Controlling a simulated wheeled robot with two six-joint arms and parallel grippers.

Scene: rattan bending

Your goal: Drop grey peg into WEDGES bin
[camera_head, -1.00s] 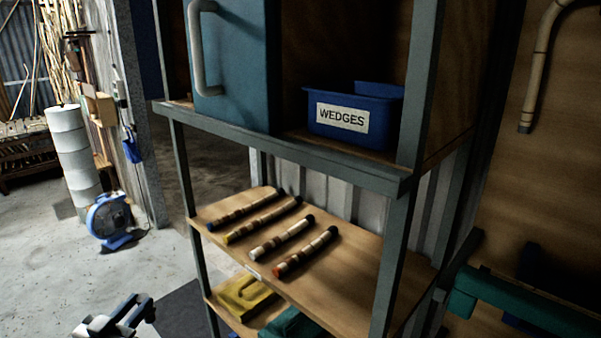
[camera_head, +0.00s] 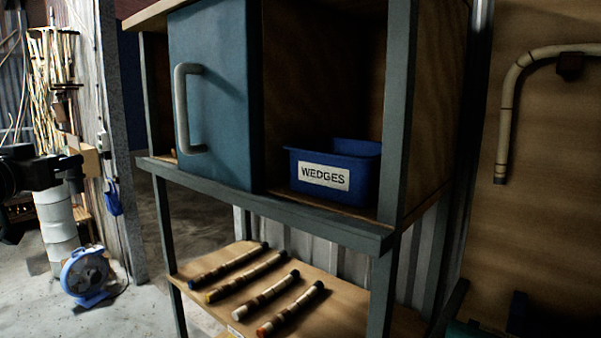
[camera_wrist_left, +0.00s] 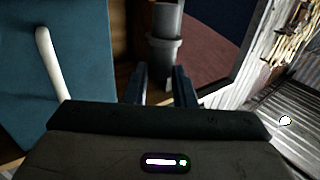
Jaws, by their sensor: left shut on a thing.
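The blue WEDGES bin (camera_head: 364,182), with a white label, sits upright in the open right bay of the cabinet in the head view. My left gripper (camera_head: 74,170) is at the left edge of that view, well left of the bin and apart from it. In the left wrist view my left gripper (camera_wrist_left: 162,85) has its two fingers on either side of a grey stepped cylinder, the grey peg (camera_wrist_left: 163,52), and is shut on it. My right gripper is not in view.
A blue cabinet door (camera_head: 215,100) with a grey handle (camera_head: 181,110) covers the left bay. A dark upright post (camera_head: 398,110) stands right of the bin. Several banded sticks (camera_head: 265,302) lie on the shelf below. A blue fan (camera_head: 85,275) stands on the floor.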

